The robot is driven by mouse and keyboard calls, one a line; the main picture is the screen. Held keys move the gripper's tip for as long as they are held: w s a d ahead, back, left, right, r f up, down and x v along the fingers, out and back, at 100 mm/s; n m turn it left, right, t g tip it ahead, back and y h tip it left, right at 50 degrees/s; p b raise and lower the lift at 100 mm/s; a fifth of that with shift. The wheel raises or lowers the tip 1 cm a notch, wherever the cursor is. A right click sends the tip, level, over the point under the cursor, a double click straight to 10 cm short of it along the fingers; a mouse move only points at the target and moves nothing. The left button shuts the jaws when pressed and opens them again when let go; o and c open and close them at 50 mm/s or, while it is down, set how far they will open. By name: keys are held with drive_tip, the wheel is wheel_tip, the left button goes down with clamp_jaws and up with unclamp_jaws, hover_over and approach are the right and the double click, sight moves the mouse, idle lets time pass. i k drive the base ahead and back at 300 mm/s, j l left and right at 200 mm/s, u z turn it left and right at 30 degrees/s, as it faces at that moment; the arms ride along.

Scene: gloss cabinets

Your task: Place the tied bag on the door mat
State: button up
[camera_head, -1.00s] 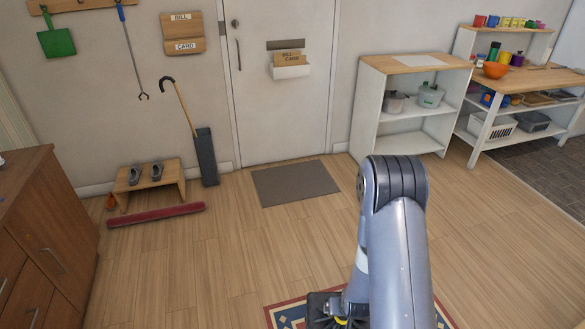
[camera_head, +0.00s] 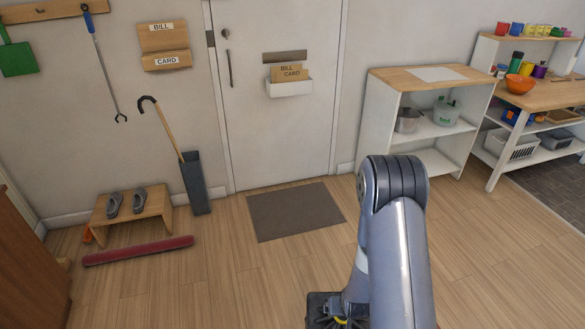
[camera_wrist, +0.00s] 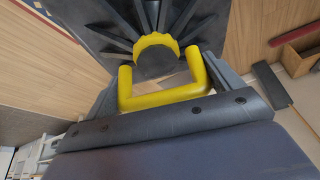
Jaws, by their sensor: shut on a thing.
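The door mat (camera_head: 290,212), a flat grey-brown rectangle, lies bare on the wood floor in front of the white door. The tied bag (camera_wrist: 105,22) is black with pleats fanning out from a yellow tie, and it has a yellow loop. My gripper (camera_wrist: 163,78) is shut on the bag, with the yellow loop between its dark fingers. In the head view the bag (camera_head: 318,304) shows only in part at the bottom edge, beside my arm. It is on the near side of the mat and apart from it. Its lower part is hidden.
A red roller-like bar (camera_head: 138,251) lies on the floor at left, before a small wooden bench (camera_head: 153,203) with shoes. An umbrella stand (camera_head: 195,183) stands left of the mat. A white shelf (camera_head: 375,120) stands right. Floor before the mat looks clear.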

sight(290, 210)
drive_tip(key=i, duration=3.15)
drive_tip(key=i+u, duration=0.2)
drive_tip(key=u, duration=0.2)
drive_tip(key=i+l+u, duration=0.1)
drive_tip(key=u, duration=0.6)
drive_tip(key=i, duration=0.05)
